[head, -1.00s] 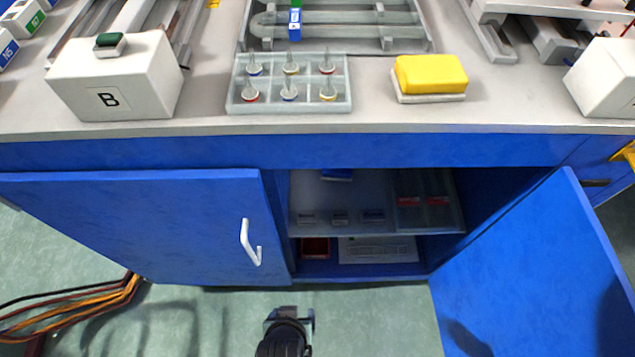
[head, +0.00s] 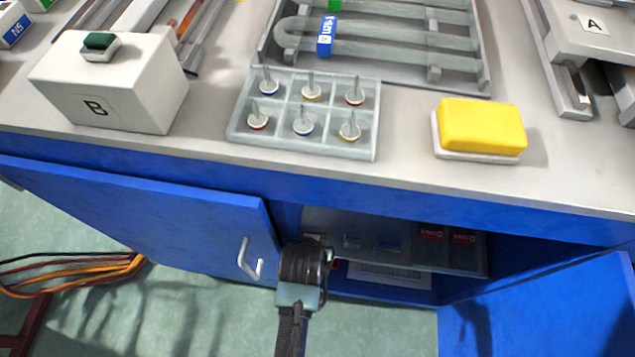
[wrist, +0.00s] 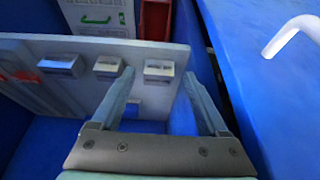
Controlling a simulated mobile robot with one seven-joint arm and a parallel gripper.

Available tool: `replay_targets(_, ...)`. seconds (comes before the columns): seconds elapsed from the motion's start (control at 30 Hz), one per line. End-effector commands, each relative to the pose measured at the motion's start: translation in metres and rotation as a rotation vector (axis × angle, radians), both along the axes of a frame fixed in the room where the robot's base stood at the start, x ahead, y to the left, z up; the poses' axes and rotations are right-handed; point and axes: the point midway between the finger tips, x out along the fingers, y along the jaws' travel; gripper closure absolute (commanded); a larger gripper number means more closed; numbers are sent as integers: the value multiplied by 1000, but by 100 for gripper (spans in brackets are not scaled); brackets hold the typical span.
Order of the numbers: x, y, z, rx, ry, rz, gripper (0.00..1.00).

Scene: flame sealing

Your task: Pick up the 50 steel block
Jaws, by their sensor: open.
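Several small metal blocks stand on the cabinet shelf (wrist: 85,97). The wrist view shows three: a wider left block (wrist: 62,65), a middle block (wrist: 107,66) and a right block (wrist: 158,69). I cannot read their labels, so I cannot tell which is the 50 steel block. My gripper (wrist: 157,76) is open and empty, its fingertips to either side of the right block in the picture; I cannot tell how far short of it they are.
The blue left door (head: 150,215) with its white handle (wrist: 290,35) is close beside my gripper. Red-marked items (head: 430,233) lie on the shelf's right. Below are a printed sheet (wrist: 95,17) and a red bin (wrist: 155,18). The bench top (head: 400,165) is above.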

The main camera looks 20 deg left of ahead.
Motion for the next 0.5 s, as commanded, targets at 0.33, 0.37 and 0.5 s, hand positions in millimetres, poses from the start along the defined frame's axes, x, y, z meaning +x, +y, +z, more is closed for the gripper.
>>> replay_targets(0.33,25,7,0,0,-1,0,22)
replay_targets(0.37,28,8,-3,0,0,0,22)
replay_targets(0.5,35,10,-30,-1,3,0,22)
